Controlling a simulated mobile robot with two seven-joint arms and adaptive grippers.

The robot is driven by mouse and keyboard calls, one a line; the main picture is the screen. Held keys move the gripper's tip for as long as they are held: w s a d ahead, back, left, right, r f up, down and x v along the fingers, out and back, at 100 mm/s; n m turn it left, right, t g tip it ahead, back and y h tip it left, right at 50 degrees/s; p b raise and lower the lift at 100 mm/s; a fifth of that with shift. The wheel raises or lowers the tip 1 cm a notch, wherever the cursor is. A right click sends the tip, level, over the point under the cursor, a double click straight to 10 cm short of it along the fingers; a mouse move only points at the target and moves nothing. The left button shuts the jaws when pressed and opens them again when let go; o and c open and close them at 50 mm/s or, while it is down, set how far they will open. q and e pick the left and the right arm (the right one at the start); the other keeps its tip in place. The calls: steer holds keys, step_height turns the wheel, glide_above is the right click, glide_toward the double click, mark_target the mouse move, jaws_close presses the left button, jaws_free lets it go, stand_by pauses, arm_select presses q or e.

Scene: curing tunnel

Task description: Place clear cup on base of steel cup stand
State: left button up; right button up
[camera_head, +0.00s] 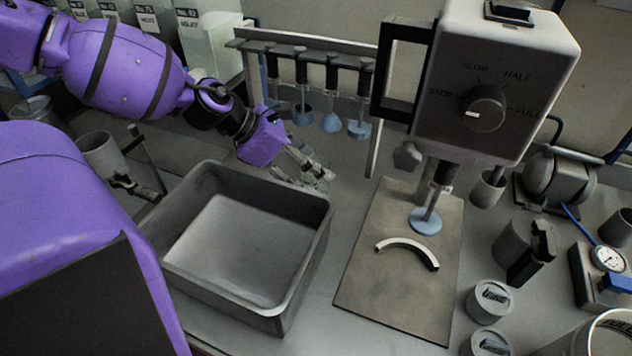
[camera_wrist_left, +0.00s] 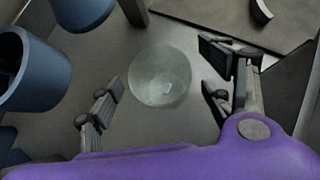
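The clear cup (camera_wrist_left: 160,76) is a round, see-through shape standing on the grey bench in the left wrist view. In the head view it shows faintly (camera_head: 319,180) at the fingertips, beside the tray's back right corner. My left gripper (camera_head: 308,166) is open. In the left wrist view its fingers (camera_wrist_left: 162,98) are spread with the cup between them and a visible gap on each side. A flat grey base plate (camera_head: 375,290) with a curved stop (camera_head: 408,247) lies under the mixer; I cannot tell for sure that it is the cup stand. My right gripper is not in view.
A deep grey tray (camera_head: 322,245) stands left of the plate. The mixer head (camera_head: 500,75) and its blue disc (camera_head: 425,221) hang over the plate. A rack (camera_head: 310,55) of blue-tipped stirrers stands behind the gripper. Lidded tins (camera_head: 489,300) stand at right.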

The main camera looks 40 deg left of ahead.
arm_select(q)
steer(key=c, duration=1.1)
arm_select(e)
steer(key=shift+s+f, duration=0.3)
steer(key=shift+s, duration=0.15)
arm_select(q)
steer(key=shift+r, duration=0.5)
steer(key=w+d+b, duration=0.2)
steer(key=d+b, duration=0.1)
steer(key=d, duration=0.2)
steer(key=w+d+r+b, duration=0.1)
steer(key=d+b, duration=0.2)
steer(key=d, duration=0.3)
steer(key=w+d+r+b, duration=0.1)
steer(key=w+d+b, duration=0.1)
steer(key=d, duration=0.4)
steer(key=shift+w+r+b, duration=0.2)
steer(key=shift+w+b, duration=0.1)
steer(key=shift+b, duration=0.4)
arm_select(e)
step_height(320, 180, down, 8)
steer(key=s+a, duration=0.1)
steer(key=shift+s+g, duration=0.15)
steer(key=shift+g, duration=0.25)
